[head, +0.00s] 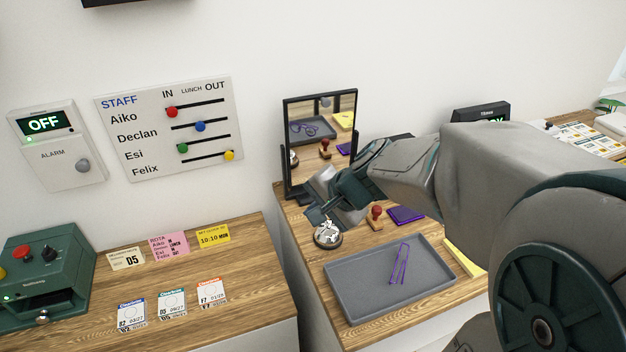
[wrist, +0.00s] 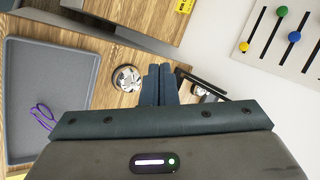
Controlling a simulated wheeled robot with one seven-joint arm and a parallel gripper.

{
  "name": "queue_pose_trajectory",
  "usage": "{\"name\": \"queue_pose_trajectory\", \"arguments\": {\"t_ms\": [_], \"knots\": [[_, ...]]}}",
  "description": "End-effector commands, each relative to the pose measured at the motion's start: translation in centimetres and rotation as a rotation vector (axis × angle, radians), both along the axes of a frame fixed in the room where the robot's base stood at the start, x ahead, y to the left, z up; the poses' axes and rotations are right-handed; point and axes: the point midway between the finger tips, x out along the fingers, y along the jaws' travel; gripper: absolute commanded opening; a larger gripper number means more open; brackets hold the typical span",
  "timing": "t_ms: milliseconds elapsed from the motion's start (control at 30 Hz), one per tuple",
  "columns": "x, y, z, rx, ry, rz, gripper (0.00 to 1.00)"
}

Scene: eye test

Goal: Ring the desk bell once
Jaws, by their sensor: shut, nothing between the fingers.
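The desk bell (head: 328,235) is a silver dome on a dark base, standing on the wooden desk in front of the mirror. It also shows in the wrist view (wrist: 127,79), just left of my fingertips. My gripper (head: 315,215) is shut and empty, with its fingers close to the bell, at its upper left in the head view. In the wrist view the two dark fingers (wrist: 158,70) lie side by side. I see no clear contact with the bell; the exact height of the fingertips above the desk is hard to tell.
A grey tray (head: 345,308) with purple glasses (head: 399,264) lies in front of the bell. A red-handled stamp (head: 375,217) and purple pad (head: 405,215) are to its right. The mirror (head: 319,130) stands behind. A gap separates this desk from the left counter (head: 240,300).

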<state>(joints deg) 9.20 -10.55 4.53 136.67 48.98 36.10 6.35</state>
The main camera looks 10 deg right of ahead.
Motion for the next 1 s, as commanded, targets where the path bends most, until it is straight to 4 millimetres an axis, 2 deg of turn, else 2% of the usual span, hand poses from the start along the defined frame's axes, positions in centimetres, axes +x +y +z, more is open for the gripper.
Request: {"name": "queue_pose_trajectory", "arguments": {"t_ms": [100,200,400,600,1000], "knots": [[4.2,-0.9,-0.8,0.171,0.042,-0.242,0.00],[7.3,-2.3,-1.9,0.300,0.077,-0.448,0.00],[11.1,-5.3,-4.4,0.476,0.142,-0.774,0.00],[12.3,-6.7,-5.7,0.544,0.171,-0.915,0.00],[12.3,-6.7,-5.9,0.550,0.173,-0.923,0.00]]}}
